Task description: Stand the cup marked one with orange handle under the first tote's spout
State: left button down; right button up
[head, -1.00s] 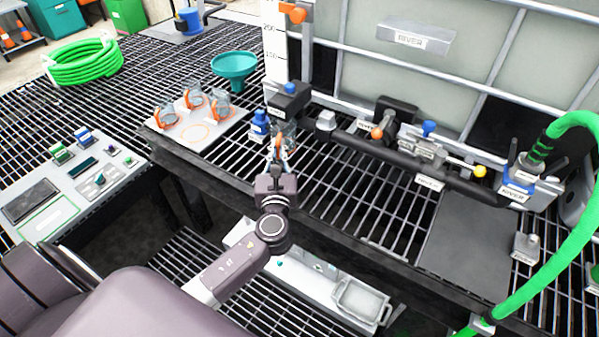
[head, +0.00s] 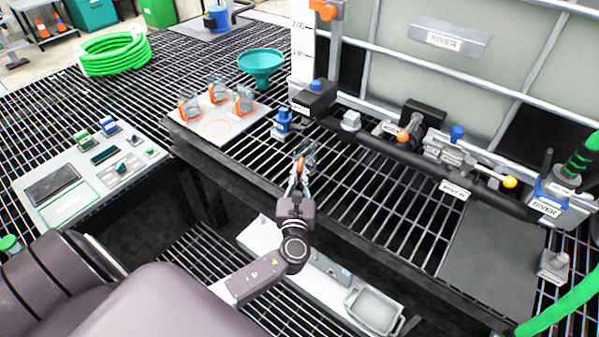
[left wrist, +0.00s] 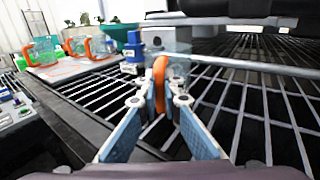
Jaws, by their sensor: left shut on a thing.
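My left gripper (head: 300,180) is shut on the orange handle (left wrist: 159,85) of a clear cup. The clear cup (left wrist: 178,64) shows beyond the fingertips in the left wrist view; its marking cannot be read. In the head view the cup looks small and lies over the grating, nearer to me than the black outlet block (head: 316,97) with a blue knob, at the left end of the black manifold pipe. Whether the cup touches the grating is unclear. The spout opening itself cannot be made out. My right gripper is not in view.
A blue fitting (head: 283,124) stands left of the cup. Several orange-handled cups stand on a pale board (head: 206,133) further left, with a teal funnel (head: 261,63) behind. The black manifold pipe (head: 385,147) runs to the right. Bare grating (head: 360,205) lies right of the gripper.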

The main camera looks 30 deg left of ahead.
pick_arm(q)
jog(key=shift+f, duration=0.2)
jog(key=c, duration=2.1)
grip_release()
